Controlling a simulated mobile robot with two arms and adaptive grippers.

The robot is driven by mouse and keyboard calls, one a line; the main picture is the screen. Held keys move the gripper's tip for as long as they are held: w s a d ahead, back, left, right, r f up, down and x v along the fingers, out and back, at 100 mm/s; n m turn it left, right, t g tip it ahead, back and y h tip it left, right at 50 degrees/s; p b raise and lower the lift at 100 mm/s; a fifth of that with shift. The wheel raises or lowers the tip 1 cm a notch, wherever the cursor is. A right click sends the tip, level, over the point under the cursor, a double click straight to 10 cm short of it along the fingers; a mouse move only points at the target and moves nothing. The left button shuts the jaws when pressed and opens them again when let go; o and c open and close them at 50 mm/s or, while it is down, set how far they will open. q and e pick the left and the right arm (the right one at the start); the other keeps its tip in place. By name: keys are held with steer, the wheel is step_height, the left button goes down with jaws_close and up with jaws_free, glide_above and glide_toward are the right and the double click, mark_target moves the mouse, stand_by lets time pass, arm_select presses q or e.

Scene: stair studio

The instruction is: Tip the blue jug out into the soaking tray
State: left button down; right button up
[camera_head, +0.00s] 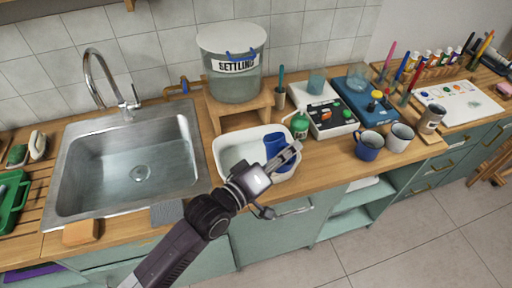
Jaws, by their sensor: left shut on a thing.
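The blue jug (274,146) is at the right end of the white soaking tray (226,141), its lower part hidden behind my gripper. My left gripper (288,157) reaches up from the bottom over the tray's front right corner and is shut on the jug. I cannot tell how far the jug is tilted or whether it touches the tray. The visible floor of the tray looks pale. My right gripper is not in view.
A metal sink (72,165) with a tap lies left of the tray. A settling tank (234,82) on a wooden stand (240,111) is behind it. A green bottle (299,125), devices, a blue mug (369,147) and a pale mug (400,137) stand to the right.

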mark_target(280, 144)
arm_select(q)
steer(key=shift+w+a+f+n+b, duration=0.1)
steer(key=shift+w+a+n+b, duration=0.2)
steer(key=shift+w+a+n, duration=0.35)
steer(key=shift+w+a+n+g+b, duration=0.2)
steer(key=shift+w+n+g+b, duration=0.25)
steer(key=shift+n, duration=0.3)
steer(key=shift+w+a+f+n, duration=0.1)
steer(key=shift+w+a+n, duration=0.15)
steer(key=shift+n, duration=0.25)
steer(key=shift+w+b, duration=0.1)
steer(key=shift+b, duration=0.25)
steer(key=shift+w+a+f+n+g+b, duration=0.3)
steer(key=shift+w+a+n+b, duration=0.15)
steer(key=shift+n+b, duration=0.45)
steer(key=shift+w+a+r+n, duration=0.15)
steer(key=shift+w+r+n, duration=0.2)
steer(key=shift+n, duration=0.15)
steer(key=shift+w+a+r+n, duration=0.15)
steer(key=shift+n, duration=0.15)
steer(key=shift+w+a+b, duration=0.25)
steer(key=shift+b, duration=0.25)
